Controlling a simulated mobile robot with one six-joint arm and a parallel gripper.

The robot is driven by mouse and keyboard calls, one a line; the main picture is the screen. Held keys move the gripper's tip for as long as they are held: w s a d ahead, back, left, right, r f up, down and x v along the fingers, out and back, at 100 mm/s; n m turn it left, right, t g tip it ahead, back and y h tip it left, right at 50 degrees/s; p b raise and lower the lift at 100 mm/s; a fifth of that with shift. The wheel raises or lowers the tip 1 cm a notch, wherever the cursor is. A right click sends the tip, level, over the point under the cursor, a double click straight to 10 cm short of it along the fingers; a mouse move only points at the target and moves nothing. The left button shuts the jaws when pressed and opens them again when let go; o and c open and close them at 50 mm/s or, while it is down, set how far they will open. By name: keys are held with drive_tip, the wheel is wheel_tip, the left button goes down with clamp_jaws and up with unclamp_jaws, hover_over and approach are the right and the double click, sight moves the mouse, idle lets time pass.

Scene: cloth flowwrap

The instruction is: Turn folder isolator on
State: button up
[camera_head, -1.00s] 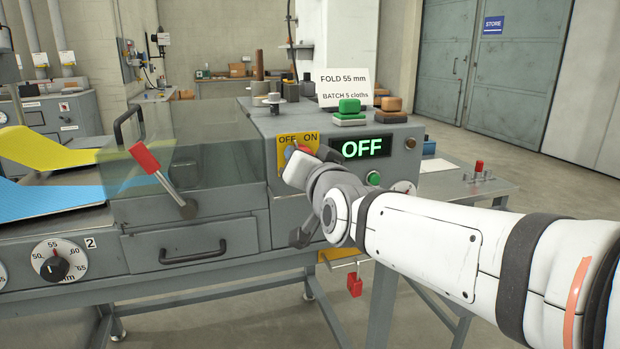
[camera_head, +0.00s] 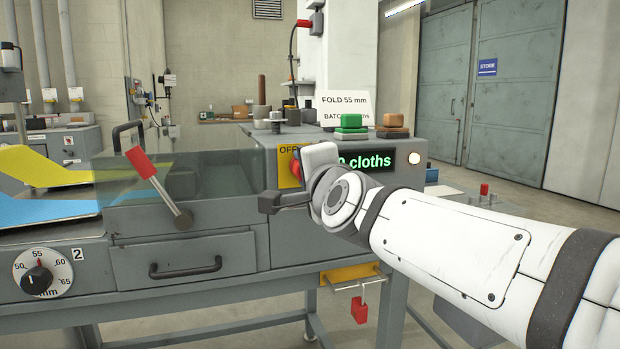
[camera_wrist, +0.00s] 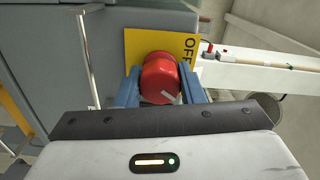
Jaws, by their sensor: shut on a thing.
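The folder isolator is a red knob (camera_wrist: 160,76) on a yellow plate (camera_wrist: 133,46) marked OFF on the machine's front. In the wrist view my gripper's two blue-grey fingers (camera_wrist: 160,88) are shut on the knob from both sides. A pale mark shows on the knob's lower face. In the head view my wrist covers most of the knob and the ON side of the yellow plate (camera_head: 286,172); only a sliver of red shows. The display (camera_head: 380,160) beside it shows green text, "0 cloths", with its left end hidden. A round lamp (camera_head: 413,158) right of it glows white.
A red-handled lever (camera_head: 150,175) and clear guard stand left of the isolator. A drawer (camera_head: 185,262) and a dial (camera_head: 40,273) sit lower left. Green and orange blocks (camera_head: 351,124) and a sign stand on the machine top. A red padlock-like tag (camera_head: 360,311) hangs below.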

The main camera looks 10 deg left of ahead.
drive_tip(key=shift+a+f+m, duration=0.1)
drive_tip(key=shift+f+m, duration=0.15)
drive_tip(key=shift+m, duration=0.65)
drive_tip(key=o, duration=0.9)
drive_tip(key=shift+r, duration=0.1)
drive_tip(key=shift+o, duration=0.5)
drive_tip(key=shift+s, duration=0.1)
drive_tip(key=shift+r, duration=0.1)
